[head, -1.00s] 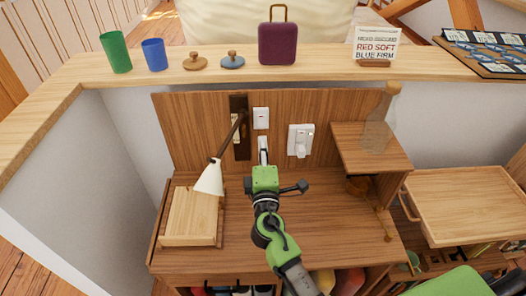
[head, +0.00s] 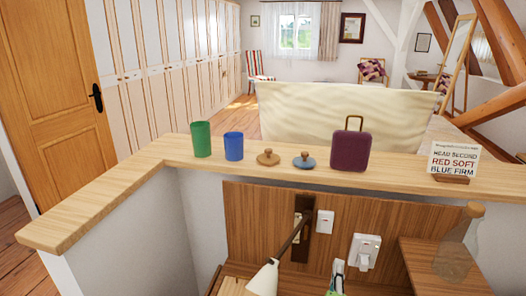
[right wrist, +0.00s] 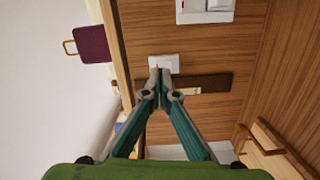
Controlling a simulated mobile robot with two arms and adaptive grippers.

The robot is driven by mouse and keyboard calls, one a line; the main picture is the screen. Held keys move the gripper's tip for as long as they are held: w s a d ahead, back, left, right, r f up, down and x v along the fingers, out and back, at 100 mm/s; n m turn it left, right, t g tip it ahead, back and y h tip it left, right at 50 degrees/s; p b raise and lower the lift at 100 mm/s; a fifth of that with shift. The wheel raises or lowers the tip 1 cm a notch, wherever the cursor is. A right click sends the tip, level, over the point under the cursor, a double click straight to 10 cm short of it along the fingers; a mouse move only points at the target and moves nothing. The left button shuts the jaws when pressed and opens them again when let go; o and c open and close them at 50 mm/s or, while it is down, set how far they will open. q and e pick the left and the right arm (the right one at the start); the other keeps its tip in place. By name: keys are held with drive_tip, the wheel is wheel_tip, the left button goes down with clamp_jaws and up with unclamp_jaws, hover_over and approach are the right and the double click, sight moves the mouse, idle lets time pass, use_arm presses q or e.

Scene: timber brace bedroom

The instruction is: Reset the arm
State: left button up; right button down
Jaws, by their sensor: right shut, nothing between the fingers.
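My right gripper (head: 337,268) shows only at the bottom edge of the head view, in front of the wooden back panel (head: 262,205). In the right wrist view its two fingers (right wrist: 161,72) are shut together and empty. Their tips overlap the lower edge of a small white wall switch (right wrist: 164,61); I cannot tell whether they touch it. That switch also shows in the head view (head: 325,221). Most of my right arm is below the head view. My left gripper is in neither view.
A wall lamp with a white shade (head: 264,279) hangs just left of the gripper. A larger switch plate (head: 364,251) is to the right, near a glass bottle (head: 455,250). Cups, a purple case (head: 350,151) and a sign (head: 453,160) stand on the ledge (head: 110,205).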

drive_tip(key=s+d+f+m+g, duration=0.3)
drive_tip(key=s+f+m+g, duration=0.15)
drive_tip(key=s, duration=0.25)
drive_tip(key=s+d+f+m+g, duration=0.3)
drive_tip(key=s+d+f+m, duration=0.1)
drive_tip(key=s+f, duration=0.2)
drive_tip(key=s+a+f+m+g+y, duration=0.1)
drive_tip(key=s+a+f+g+y, duration=0.2)
drive_tip(key=s, duration=0.6)
drive_tip(key=s+a+f+m+g+y, duration=0.1)
drive_tip(key=s+a+f+g+y, duration=0.25)
drive_tip(key=s, duration=0.55)
wheel_tip(320, 180, down, 26)
drive_tip(key=s+a, duration=0.2)
drive_tip(key=s+d+f+g, duration=0.1)
drive_tip(key=s+d+f, duration=0.2)
drive_tip(key=s+f, duration=1.2)
drive_tip(key=shift+s+n+g, duration=0.3)
drive_tip(key=shift+s+n, duration=0.05)
drive_tip(key=shift+s, duration=0.55)
